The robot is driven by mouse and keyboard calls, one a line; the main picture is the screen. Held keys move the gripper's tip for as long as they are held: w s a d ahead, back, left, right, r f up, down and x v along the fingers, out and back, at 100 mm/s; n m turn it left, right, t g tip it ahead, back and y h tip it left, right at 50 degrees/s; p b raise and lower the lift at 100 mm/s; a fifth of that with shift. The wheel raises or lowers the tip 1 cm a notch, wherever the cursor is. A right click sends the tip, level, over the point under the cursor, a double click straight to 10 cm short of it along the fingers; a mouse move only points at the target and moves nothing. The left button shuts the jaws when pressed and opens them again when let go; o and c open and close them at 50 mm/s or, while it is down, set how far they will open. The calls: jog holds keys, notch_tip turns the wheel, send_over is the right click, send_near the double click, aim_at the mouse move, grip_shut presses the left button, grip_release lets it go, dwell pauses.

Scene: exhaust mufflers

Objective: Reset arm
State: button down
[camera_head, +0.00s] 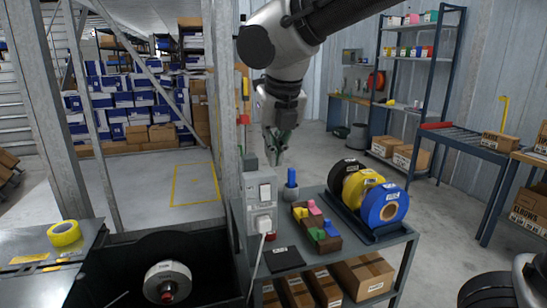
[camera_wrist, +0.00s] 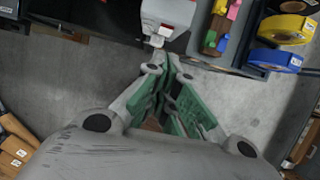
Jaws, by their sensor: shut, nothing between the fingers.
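My gripper (camera_head: 279,150) hangs from my arm at the upper middle of the head view, fingers pointing down. It is above the back left part of the grey cart (camera_head: 338,258) and apart from the things on it. In the wrist view my gripper (camera_wrist: 165,62) shows green-lined fingers drawn together, with nothing held between them. The fingertips appear close to a pale grey box with switches (camera_head: 261,203), which also shows in the wrist view (camera_wrist: 168,18). The gap between them is hard to judge.
The cart carries a wooden tray of coloured blocks (camera_head: 318,243) and black, yellow and blue spools (camera_head: 384,208). A steel post (camera_head: 224,95) stands left of my arm. A black bin (camera_head: 115,273) holds a white roll (camera_head: 168,283). Open floor lies behind the cart.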

jog(key=s+d+f+n, duration=0.1)
jog(key=s+d+n, duration=0.3)
jog(key=d+n, duration=0.7)
jog(key=s+d+f+n, duration=0.2)
jog(key=s+d+n, duration=0.3)
jog(key=d+n, duration=0.6)
jog(key=s+d+f+n+h, duration=0.1)
jog(key=s+d+n, duration=0.4)
jog(key=d+n, duration=0.5)
jog(key=shift+s+d+f+n, duration=0.2)
jog(key=shift+d+f+n, duration=0.25)
jog(key=shift+d, duration=0.8)
